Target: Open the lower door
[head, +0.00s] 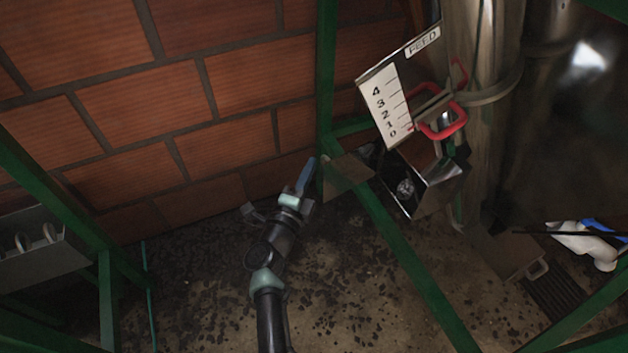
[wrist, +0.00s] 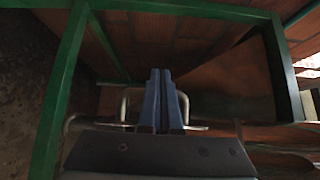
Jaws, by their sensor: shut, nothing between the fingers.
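My gripper (head: 307,172) is in the middle of the head view, beside a green frame post and in front of the brick wall. Its blue fingers are together and empty, as the wrist view also shows (wrist: 161,88). A metal loop (wrist: 125,104) shows behind and beside the fingers in the wrist view; I cannot tell whether they touch it. In the head view a dull flat plate (head: 347,176) is just right of the fingertips, and a shiny metal box (head: 428,182) is further right. I cannot tell which part is the lower door.
Green frame bars (head: 410,255) cross the space right of my arm. A white scale plate (head: 385,106) and red handles (head: 443,120) are above the metal box. A grey box (head: 38,250) is at the left. The speckled floor (head: 200,290) is mostly clear.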

